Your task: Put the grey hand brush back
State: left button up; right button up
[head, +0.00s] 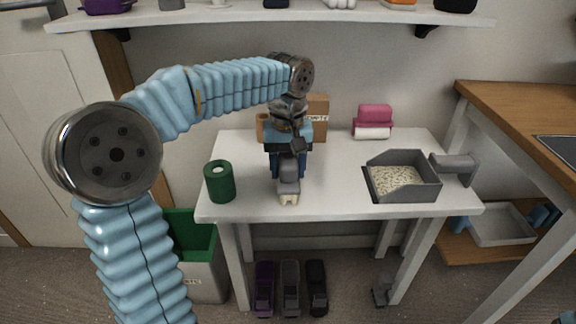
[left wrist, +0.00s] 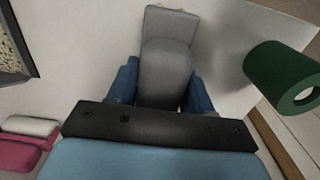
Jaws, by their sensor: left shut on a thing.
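The grey hand brush (head: 289,186) is in my left gripper (head: 288,165), over the white table (head: 335,185) near its front edge. Its pale bristles show at the lower front end; I cannot tell whether they touch the table. In the left wrist view the grey brush (left wrist: 166,70) lies between the two blue fingers of the left gripper (left wrist: 160,95), which is shut on it. A grey dustpan (head: 433,190) with pale pellets in it stands at the table's right, its handle pointing right. My right gripper is not in view.
A dark green cylinder (head: 219,182) stands left of the brush. A cardboard box (head: 318,113) and a pink holder with a white roll (head: 374,120) stand at the back. Tabletop between brush and dustpan is clear. A wall shelf (head: 270,18) runs above.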

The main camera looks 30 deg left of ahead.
pick_arm(q)
jog(key=shift+f, duration=0.2)
jog(key=o, duration=1.3)
jog(key=shift+c, duration=0.2)
jog(key=shift+f+b, duration=0.15)
jog(key=shift+b, duration=0.35)
notch_tip(320, 180, up, 14)
jog(key=p, duration=0.4)
jog(key=shift+s+d, duration=0.2)
jog(key=shift+s, duration=0.1)
